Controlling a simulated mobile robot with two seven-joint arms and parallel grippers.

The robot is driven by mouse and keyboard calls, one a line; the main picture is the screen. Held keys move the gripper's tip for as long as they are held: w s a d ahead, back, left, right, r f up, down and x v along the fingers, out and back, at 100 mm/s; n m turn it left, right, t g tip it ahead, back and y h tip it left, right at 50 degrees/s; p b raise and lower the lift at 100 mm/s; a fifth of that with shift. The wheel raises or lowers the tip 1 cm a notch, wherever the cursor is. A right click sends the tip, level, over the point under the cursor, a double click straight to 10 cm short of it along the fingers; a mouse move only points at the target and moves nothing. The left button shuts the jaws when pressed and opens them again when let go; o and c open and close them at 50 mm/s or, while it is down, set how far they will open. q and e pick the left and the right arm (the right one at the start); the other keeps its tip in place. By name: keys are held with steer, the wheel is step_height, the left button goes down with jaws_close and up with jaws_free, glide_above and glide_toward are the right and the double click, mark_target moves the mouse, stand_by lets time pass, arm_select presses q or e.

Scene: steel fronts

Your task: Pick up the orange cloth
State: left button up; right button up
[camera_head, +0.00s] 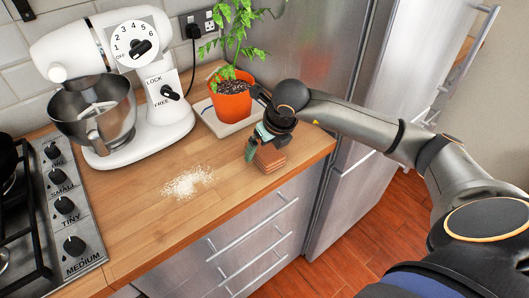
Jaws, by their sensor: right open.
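A small folded orange-brown cloth (270,158) lies on the wooden counter near its right front corner. My right gripper (256,146) comes in from the right and is just above and to the left of the cloth, covering part of it. Its jaws are open. I cannot tell whether a fingertip touches the cloth. My left gripper does not show.
A plant in an orange pot (231,101) stands on a pale tray (205,116) behind the gripper. A white stand mixer (166,108) with a steel bowl is to the left. White crumbs (188,183) lie on the counter (150,222). A stove (62,215) is at far left; a steel fridge (335,60) stands right.

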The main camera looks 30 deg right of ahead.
mark_target(265, 149)
steer(key=shift+f+b, duration=0.2)
steer(key=shift+b, duration=0.1)
stand_by(0.4)
steer(key=c, duration=1.2)
steer(key=shift+r, duration=0.1)
steer(key=shift+c, duration=0.2)
steer(key=shift+r+p, duration=0.3)
steer(key=shift+p, duration=0.3)
step_height(265, 149, up, 3)
steer(key=shift+r+b, duration=0.15)
steer(key=shift+b, duration=0.5)
steer(key=s+a+r, duration=0.1)
steer(key=s+r, duration=0.3)
steer(key=s, duration=0.3)
steer(key=s+a+r+b, duration=0.1)
steer(key=s+r, duration=0.4)
steer(key=s, duration=0.2)
steer(key=shift+r, duration=0.25)
